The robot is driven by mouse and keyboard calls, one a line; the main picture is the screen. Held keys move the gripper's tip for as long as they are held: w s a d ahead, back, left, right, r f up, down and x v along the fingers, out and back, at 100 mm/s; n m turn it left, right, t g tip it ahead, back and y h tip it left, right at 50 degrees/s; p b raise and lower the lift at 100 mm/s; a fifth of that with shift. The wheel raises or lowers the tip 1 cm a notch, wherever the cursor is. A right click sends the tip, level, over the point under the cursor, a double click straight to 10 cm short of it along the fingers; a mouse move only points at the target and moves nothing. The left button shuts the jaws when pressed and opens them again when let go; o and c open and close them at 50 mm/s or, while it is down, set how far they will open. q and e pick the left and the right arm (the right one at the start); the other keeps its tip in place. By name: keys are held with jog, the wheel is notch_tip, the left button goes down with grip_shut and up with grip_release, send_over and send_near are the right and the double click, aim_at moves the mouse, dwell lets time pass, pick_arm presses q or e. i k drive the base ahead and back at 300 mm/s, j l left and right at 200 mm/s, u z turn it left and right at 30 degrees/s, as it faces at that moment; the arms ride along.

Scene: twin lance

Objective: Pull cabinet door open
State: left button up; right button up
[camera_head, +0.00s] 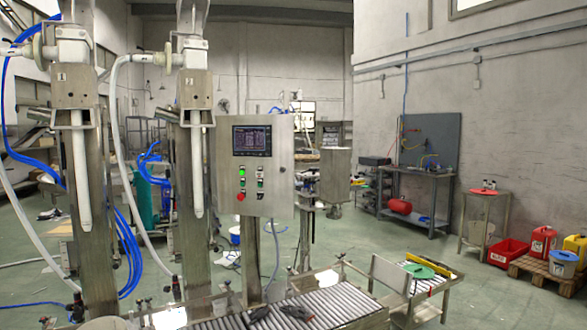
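The cabinet is a grey metal control box on a post in the middle of the head view. Its front door (281,190) looks closed and carries a dark screen (252,140), several small buttons and a red knob (240,197). I cannot make out a handle. Two dark shapes at the bottom edge, over the rollers, look like my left gripper (259,313) and my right gripper (297,312). Both are below the cabinet in the picture and apart from its door. They are too small to tell whether their fingers are open or shut.
A roller conveyor (335,304) runs across the bottom. Two steel columns with white lances (82,170) and hoses stand to the left of the cabinet. A side table with a green lid (422,271) is at the right. Open green floor (500,300) lies beyond it.

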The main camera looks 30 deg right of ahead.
aim_at(277, 190)
jog(key=i+l, duration=0.2)
jog(key=i+l+u, duration=0.1)
jog(key=l, duration=0.3)
jog(key=i+l, duration=0.25)
jog(key=l+u, duration=0.05)
jog(key=l, duration=0.05)
